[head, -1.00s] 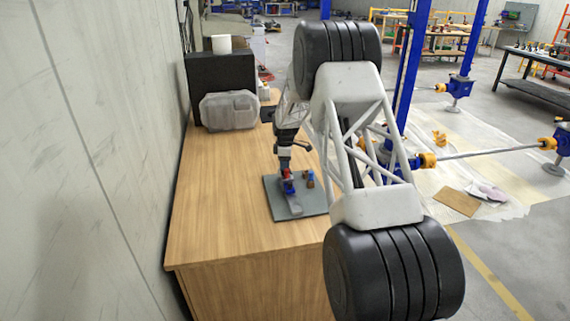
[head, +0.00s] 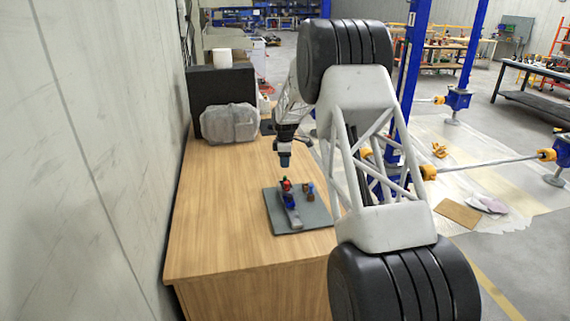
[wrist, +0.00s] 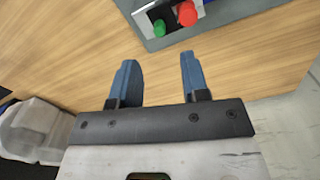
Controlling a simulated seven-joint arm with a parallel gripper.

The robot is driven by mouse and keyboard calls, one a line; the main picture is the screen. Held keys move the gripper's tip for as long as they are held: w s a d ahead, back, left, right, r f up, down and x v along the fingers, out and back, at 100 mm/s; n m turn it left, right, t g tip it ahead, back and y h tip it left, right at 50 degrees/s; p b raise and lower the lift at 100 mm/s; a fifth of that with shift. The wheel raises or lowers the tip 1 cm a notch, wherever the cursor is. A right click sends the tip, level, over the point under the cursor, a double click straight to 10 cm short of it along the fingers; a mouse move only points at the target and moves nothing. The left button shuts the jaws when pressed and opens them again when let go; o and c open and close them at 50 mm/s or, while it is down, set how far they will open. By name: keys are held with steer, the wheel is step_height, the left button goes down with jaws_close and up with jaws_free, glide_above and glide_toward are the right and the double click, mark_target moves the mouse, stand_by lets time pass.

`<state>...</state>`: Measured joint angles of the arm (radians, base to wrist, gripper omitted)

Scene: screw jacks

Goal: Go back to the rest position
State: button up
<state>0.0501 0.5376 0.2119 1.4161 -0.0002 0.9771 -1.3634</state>
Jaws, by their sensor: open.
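My gripper (head: 285,160) is above the wooden table in the head view, behind and apart from the grey board. In the wrist view its two blue fingers (wrist: 156,80) are spread apart with only bare wood between them. The grey board (head: 312,218) lies on the table and carries a small device (head: 290,208) with red and blue parts and two small pegs beside it. In the wrist view the board's edge (wrist: 220,18) is at the top, with a red knob (wrist: 187,13) and a green knob (wrist: 159,28) on the device.
The wooden table (head: 215,215) is clear left of the board. A translucent bin (head: 230,124) and a black box (head: 222,88) with a white roll stand at its far end. A wall (head: 90,160) runs along the left. Blue posts (head: 408,90) stand to the right.

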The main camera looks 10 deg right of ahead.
steer(key=shift+r, duration=0.1)
steer(key=s+a+r+m, duration=0.1)
steer(key=s+r+m, duration=0.2)
steer(key=s+r, duration=0.6)
steer(key=s+a+r+m+t, duration=0.15)
steer(key=s+r, duration=0.45)
steer(key=s, duration=0.7)
steer(key=s+a+r+m, duration=0.1)
steer(key=s+r+m, duration=0.2)
steer(key=s+r, duration=0.6)
steer(key=s+f+m, duration=0.2)
steer(key=s+m, duration=0.2)
steer(key=s, duration=1.5)
steer(key=s+a+f+m+t, duration=0.1)
steer(key=s+f+m, duration=0.1)
steer(key=s, duration=1.6)
steer(key=shift+s+f+m, duration=0.25)
steer(key=shift+s+m, duration=0.1)
steer(key=shift+m, duration=0.5)
steer(key=shift+w, duration=0.15)
steer(key=shift+c, duration=0.3)
